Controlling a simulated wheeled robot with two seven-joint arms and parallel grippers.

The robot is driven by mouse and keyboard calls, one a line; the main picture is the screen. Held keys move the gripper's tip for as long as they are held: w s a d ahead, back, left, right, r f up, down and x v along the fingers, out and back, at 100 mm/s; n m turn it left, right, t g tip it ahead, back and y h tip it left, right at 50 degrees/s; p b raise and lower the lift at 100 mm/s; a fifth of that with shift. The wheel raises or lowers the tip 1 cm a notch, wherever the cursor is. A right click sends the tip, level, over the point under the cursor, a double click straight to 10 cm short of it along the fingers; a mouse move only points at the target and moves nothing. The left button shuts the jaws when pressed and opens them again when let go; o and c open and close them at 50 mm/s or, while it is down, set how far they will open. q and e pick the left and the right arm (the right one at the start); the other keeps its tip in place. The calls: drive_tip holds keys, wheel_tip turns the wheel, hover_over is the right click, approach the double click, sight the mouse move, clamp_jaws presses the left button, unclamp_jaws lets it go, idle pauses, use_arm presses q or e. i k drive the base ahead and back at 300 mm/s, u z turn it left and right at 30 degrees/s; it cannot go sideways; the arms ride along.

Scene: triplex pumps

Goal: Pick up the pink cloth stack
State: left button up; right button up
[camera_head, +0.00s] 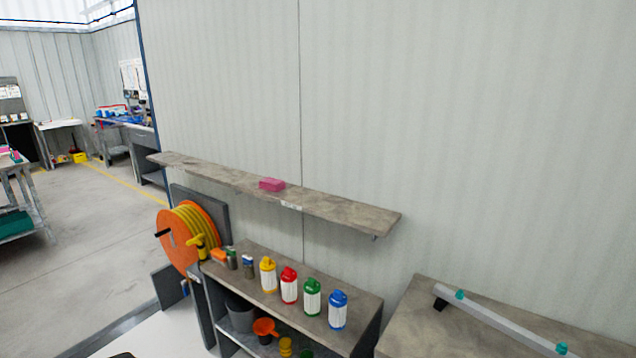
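The pink cloth stack (272,185) is a small pink block lying on the long wall shelf (340,208), left of the shelf's middle. Nothing touches it from above and it is fully visible.
Below the shelf, a bench (262,297) holds yellow, red, green and blue bottles (338,310) and small cans. An orange hose reel (185,238) stands at its left. At right, a grey bar (495,318) lies on another bench. Open floor (100,250) lies to the left.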

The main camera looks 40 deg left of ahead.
sight(269, 184)
drive_tip(key=u, duration=1.65)
